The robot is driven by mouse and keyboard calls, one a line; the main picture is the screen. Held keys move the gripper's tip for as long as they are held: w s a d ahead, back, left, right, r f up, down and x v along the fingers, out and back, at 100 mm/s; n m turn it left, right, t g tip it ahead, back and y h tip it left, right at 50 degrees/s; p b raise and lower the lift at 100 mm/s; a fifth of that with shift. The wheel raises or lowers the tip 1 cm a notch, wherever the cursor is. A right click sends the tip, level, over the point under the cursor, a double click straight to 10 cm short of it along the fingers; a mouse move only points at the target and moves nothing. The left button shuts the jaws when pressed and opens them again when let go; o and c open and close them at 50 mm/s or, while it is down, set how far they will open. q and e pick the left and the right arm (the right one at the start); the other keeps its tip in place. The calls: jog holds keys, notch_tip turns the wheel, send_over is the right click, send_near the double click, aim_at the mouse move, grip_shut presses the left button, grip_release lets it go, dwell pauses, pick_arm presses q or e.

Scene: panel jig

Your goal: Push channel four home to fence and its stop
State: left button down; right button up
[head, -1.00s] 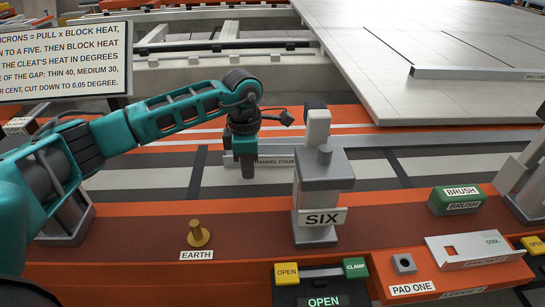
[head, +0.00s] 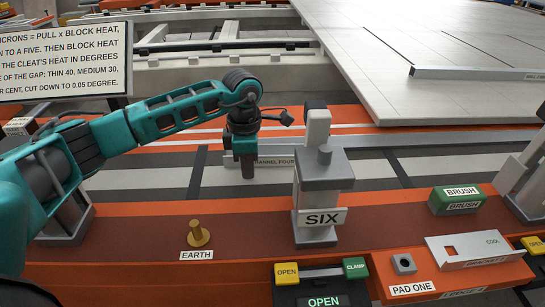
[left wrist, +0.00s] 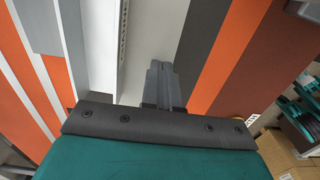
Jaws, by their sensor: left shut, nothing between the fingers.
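Channel four is a long grey bar (head: 430,138) lying across the bed in the head view. My left gripper (head: 248,176) points down, shut and empty, on the near side of the bar by the label's left end. In the left wrist view the closed fingers (left wrist: 158,70) are right of the labelled bar (left wrist: 97,45); I cannot tell whether they touch it. I cannot make out the fence or the stop for certain. My right gripper is not in view.
A grey post marked SIX (head: 322,195) stands right of my left gripper. A brass EARTH peg (head: 198,234) stands on the near rail. A green BRUSH block (head: 461,200) and PAD ONE (head: 404,264) are at the right. A big pale panel (head: 440,40) lies behind.

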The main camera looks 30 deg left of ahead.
pick_arm(q)
jog(key=shift+w+a, duration=0.2)
jog(key=shift+w, duration=0.15)
jog(key=shift+w+a+b, duration=0.2)
jog(key=shift+w+b, duration=0.15)
jog(key=shift+w+a, duration=0.25)
jog(key=shift+w, duration=0.1)
dwell(0.4)
jog(key=shift+w+a+b, duration=0.15)
jog(key=shift+w+b, duration=0.15)
jog(key=shift+w+a+r, duration=0.1)
jog(key=shift+w+a, duration=0.15)
jog(key=shift+w, duration=0.05)
dwell(0.4)
jog(key=shift+s, duration=0.15)
